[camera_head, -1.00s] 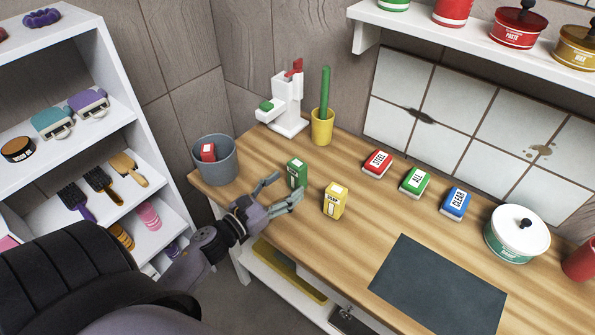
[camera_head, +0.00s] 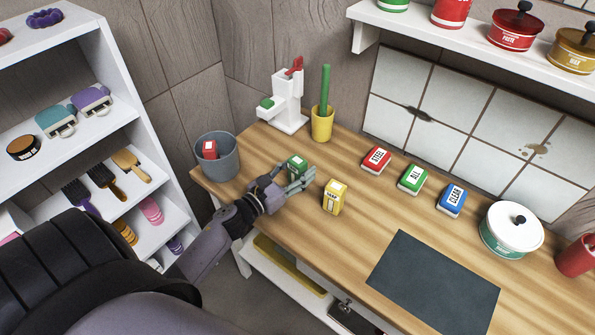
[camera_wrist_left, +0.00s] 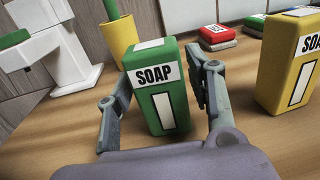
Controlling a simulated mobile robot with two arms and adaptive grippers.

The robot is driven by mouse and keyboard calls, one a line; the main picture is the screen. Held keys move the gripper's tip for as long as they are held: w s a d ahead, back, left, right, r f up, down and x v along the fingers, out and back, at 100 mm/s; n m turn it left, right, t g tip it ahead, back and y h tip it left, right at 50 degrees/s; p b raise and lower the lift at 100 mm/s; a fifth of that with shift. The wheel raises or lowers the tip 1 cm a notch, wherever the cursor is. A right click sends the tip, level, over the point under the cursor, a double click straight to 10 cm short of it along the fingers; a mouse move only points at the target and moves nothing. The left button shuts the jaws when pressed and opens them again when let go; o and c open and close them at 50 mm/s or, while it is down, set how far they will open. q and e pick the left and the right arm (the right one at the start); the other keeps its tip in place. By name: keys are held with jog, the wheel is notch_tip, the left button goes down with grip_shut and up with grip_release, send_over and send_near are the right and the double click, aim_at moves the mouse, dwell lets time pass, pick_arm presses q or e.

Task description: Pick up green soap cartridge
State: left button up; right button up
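The green soap cartridge (camera_head: 297,164) stands upright on the wooden table, and its SOAP label faces my left wrist camera (camera_wrist_left: 160,100). My left gripper (camera_head: 298,180) is at the cartridge with one finger on each side of it. In the left wrist view the fingers (camera_wrist_left: 160,95) are spread. A small gap shows beside the right finger, and the left finger is very close to the cartridge's side. The lower part of the cartridge is partly hidden by the gripper in the head view. My right gripper is not in view.
A yellow soap cartridge (camera_head: 335,197) stands close to the right of the gripper. A grey bin (camera_head: 218,165) holding a red cartridge is at the left. Behind stand a white dispenser (camera_head: 287,105) and a yellow cup (camera_head: 321,125). A dark mat (camera_head: 433,280) lies to the right.

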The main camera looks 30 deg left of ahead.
pick_arm(q)
jog(key=c, duration=1)
jog(key=shift+r, duration=0.1)
